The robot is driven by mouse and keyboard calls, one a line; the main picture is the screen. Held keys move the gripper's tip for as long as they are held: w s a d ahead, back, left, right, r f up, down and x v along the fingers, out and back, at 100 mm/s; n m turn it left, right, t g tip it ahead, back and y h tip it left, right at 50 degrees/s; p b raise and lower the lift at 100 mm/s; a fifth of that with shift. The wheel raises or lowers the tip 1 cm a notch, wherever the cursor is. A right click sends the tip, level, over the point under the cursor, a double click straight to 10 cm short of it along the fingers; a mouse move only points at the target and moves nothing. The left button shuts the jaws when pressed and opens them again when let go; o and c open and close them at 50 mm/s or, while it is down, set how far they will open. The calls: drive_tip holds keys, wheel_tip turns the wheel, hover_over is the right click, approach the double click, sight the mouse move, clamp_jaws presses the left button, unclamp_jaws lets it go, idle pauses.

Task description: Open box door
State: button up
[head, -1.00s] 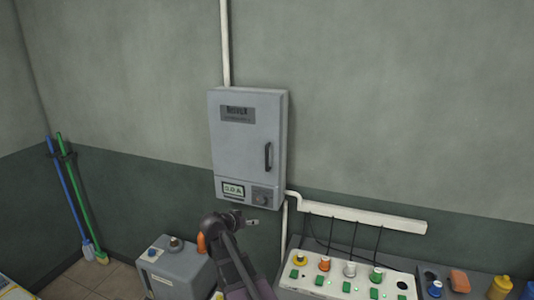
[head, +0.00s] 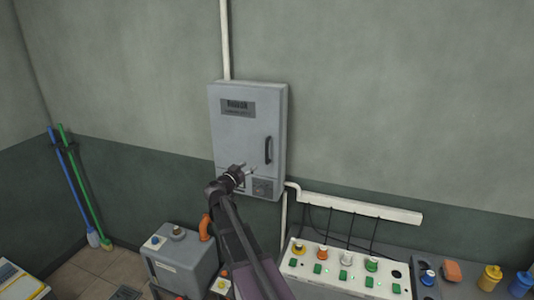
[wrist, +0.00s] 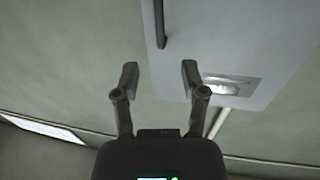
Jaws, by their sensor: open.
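The box is a grey metal cabinet (head: 240,130) on the wall, and its door is closed. A dark vertical handle (head: 268,150) is on the right side of the door. In the wrist view the handle (wrist: 160,22) is beyond and above the fingertips, and the box door (wrist: 205,40) fills the upper right. My gripper (head: 251,168) is in front of the lower part of the door, below and left of the handle in the head view. In the wrist view my gripper (wrist: 160,72) is open, with nothing between its fingers. My arm hides part of the box's lower left.
A white control panel (head: 345,270) with several coloured knobs stands at the lower right. A white cable duct (head: 355,206) runs above it. A grey machine (head: 180,262) stands at the lower left. A blue broom (head: 72,185) and a green broom (head: 85,190) lean at the left wall.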

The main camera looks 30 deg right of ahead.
sight(267, 161)
drive_tip(key=x, duration=1.3)
drive_tip(key=shift+w+d, duration=0.2)
drive_tip(key=shift+d, duration=0.1)
clamp_jaws()
